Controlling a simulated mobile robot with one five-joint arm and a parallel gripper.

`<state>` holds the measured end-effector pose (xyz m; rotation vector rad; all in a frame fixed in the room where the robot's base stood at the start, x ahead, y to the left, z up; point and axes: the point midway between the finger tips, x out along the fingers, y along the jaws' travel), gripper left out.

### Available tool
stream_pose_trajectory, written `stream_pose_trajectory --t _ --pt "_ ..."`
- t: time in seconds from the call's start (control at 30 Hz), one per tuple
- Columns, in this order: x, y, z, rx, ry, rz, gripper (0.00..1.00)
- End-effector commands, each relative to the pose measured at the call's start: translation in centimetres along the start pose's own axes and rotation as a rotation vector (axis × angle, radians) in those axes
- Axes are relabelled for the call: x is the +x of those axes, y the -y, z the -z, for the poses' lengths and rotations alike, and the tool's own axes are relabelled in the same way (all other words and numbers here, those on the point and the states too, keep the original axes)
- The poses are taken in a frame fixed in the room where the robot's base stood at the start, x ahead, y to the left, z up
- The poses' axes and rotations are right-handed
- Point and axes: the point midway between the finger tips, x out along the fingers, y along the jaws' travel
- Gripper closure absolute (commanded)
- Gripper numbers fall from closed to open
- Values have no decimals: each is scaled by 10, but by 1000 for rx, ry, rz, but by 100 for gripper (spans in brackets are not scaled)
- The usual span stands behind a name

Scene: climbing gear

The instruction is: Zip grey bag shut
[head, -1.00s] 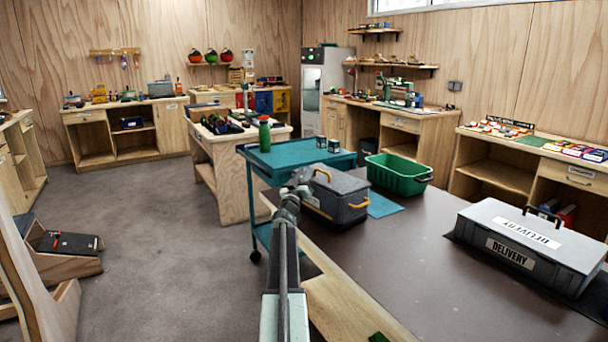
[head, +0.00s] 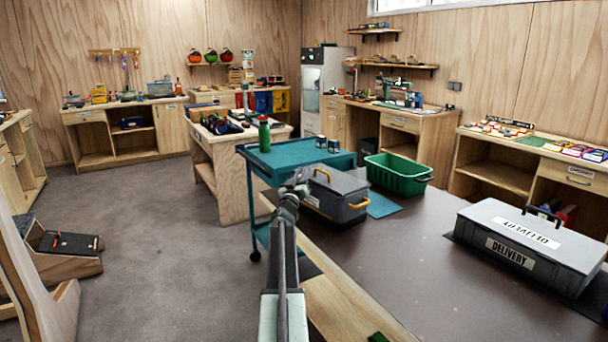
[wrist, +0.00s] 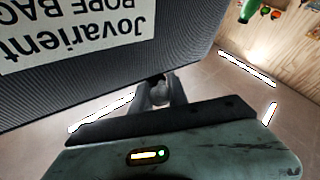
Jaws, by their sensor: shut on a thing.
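The grey bag (head: 345,188) sits on the dark-topped bench, with yellow handles on its top and front. In the head view my gripper (head: 298,180) is at the bag's near left top corner, partly hiding it. In the wrist view the bag's dark woven side (wrist: 185,55) fills the upper left, with a white label (wrist: 75,30) reading "Jovarient ROPE BAG" upside down. My gripper (wrist: 160,92) is shut on a small grey piece at the bag's edge, which looks like the zip pull. The zip line itself cannot be made out.
A grey delivery case (head: 530,240) is at the bench's right. A teal cart (head: 285,158) with a green bottle (head: 264,135) stands beyond the bench. The bench middle (head: 420,250) is clear.

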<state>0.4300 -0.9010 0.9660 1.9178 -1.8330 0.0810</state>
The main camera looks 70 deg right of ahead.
Motion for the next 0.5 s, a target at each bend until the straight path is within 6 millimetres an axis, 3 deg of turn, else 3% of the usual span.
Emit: stream_pose_trajectory --t 0.23,0.5 --pt "27 42 3 1 -1 1 100" --pt "29 47 4 0 0 0 100"
